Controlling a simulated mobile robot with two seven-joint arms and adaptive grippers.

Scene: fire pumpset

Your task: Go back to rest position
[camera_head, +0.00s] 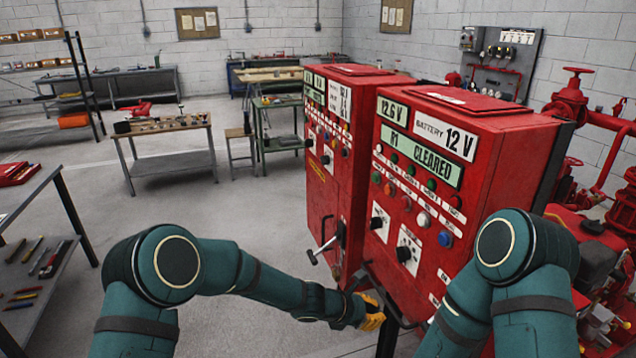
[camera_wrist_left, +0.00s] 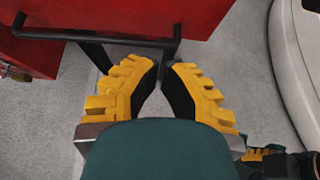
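My left gripper (camera_head: 372,312), with yellow fingers, is low in front of the right red control cabinet (camera_head: 470,150), near a dark bar handle (camera_head: 393,308). In the left wrist view my left gripper (camera_wrist_left: 165,68) has its fingertips close together with a narrow gap between them; no held object shows. The dark bar (camera_wrist_left: 95,38) runs just beyond the fingertips; whether they touch it is unclear. My right arm comes in at the lower right of the head view, its gripper hidden. A small yellow part at the lower right of the wrist view looks like my right gripper (camera_wrist_left: 262,153).
A second red cabinet (camera_head: 335,150) with a lever handle (camera_head: 322,250) stands left of the right one. Red pipes and valves (camera_head: 575,100) are at the right. A workbench with tools (camera_head: 35,270) is at the left. The floor (camera_head: 240,220) between is clear.

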